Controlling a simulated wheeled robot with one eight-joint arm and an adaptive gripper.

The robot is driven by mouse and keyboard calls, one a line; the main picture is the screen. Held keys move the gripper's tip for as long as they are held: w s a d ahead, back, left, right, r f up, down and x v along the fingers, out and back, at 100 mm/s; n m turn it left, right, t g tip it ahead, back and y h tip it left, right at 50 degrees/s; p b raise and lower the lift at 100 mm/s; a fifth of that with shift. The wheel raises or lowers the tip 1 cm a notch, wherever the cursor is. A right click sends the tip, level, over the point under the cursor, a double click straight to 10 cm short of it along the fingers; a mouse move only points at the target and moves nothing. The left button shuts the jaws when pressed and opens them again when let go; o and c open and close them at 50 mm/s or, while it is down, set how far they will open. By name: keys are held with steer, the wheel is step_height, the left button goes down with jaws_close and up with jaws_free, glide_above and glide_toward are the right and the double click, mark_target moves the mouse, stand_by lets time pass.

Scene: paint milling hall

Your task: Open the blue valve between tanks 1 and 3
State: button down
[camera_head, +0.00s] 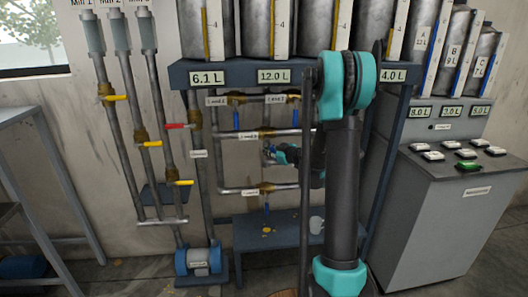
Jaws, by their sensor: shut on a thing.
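The pipe frame under the tanks carries several brass valves with small white labels, too small to read surely. The middle valve (265,134) sits on the middle horizontal pipe. My gripper (270,154) is just below it, shut on what seems to be its blue handle. The fingers and handle overlap and are tiny, so the handle's angle is unclear. An upper left valve (235,99) and a lower valve (265,188) have blue handles hanging down. My arm hides the right part of the pipes.
Tank displays read 6.1 L (208,78), 12.0 L (273,76) and 4.0 L (393,75). Pipes at left have yellow and red handles (177,126). A blue pump (198,260) stands on the floor. A grey console (450,200) with buttons stands at right.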

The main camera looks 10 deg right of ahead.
steer(key=d+n+h, duration=0.1)
steer(key=d+n+g+h, duration=0.1)
steer(key=n, duration=0.1)
steer(key=shift+d+r, duration=0.25)
steer(key=shift+r, duration=0.15)
steer(key=shift+d+r+n+g+h, duration=0.15)
steer(key=shift+d+r+n+h, duration=0.3)
steer(key=shift+h, duration=0.3)
steer(key=shift+d+r+n+g+h, duration=0.15)
steer(key=shift+d+r+n+h, duration=0.1)
steer(key=shift+d+n+h, duration=0.35)
steer(key=shift+a, duration=0.1)
steer(key=c, duration=1.6)
jaws_free()
steer(key=shift+o, duration=0.2)
steer(key=shift+s+r, duration=0.1)
steer(key=v, duration=0.7)
steer(key=shift+s+r, duration=0.2)
steer(key=shift+s, duration=0.15)
